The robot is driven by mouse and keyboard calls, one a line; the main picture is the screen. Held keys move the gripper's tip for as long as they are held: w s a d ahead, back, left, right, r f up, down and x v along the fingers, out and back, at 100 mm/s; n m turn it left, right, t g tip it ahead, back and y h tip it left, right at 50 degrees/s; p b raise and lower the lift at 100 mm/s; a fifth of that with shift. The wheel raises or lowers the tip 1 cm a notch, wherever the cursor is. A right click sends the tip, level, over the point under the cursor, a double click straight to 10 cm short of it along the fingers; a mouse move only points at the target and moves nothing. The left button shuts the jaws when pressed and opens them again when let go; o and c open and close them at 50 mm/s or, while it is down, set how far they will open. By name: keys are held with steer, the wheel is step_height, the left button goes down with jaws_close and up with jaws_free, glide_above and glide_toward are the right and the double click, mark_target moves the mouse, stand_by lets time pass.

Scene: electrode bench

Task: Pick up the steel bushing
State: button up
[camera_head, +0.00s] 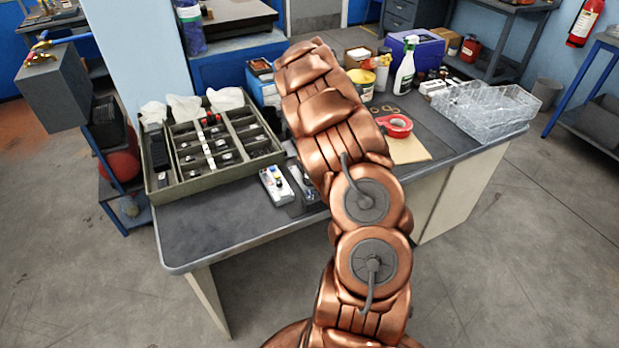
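I cannot make out a steel bushing for certain. Small metallic and dark pieces lie in the compartments of a divided olive-grey tray (163,186) at the left of the bench, too small to tell apart. Another small grey item (308,187) stands by a dark flat piece right beside my arm, partly hidden. My copper-coloured arm reaches up across the middle of the bench and hides part of it. My gripper does not show; the far end of the arm is turned away.
A small white device (276,185) lies right of the tray. Behind my arm's right side are red tape (396,125) on a tan board (410,150), a spray bottle (405,68) and a purple box (425,50). Clear plastic racks (490,108) stand at the right. The bench's front left (215,225) is bare.

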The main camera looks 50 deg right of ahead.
steer(key=f+p, duration=0.1)
steer(key=f, duration=0.1)
steer(key=s+f+p, duration=0.1)
steer(key=f, duration=0.2)
steer(key=shift+p, duration=0.3)
steer(key=shift+a+f, duration=0.1)
steer(key=shift+f, duration=0.5)
steer(key=shift+w, duration=0.1)
jaws_close()
steer(key=shift+r, duration=0.1)
step_height(320, 180, up, 10)
steer(key=b, duration=0.3)
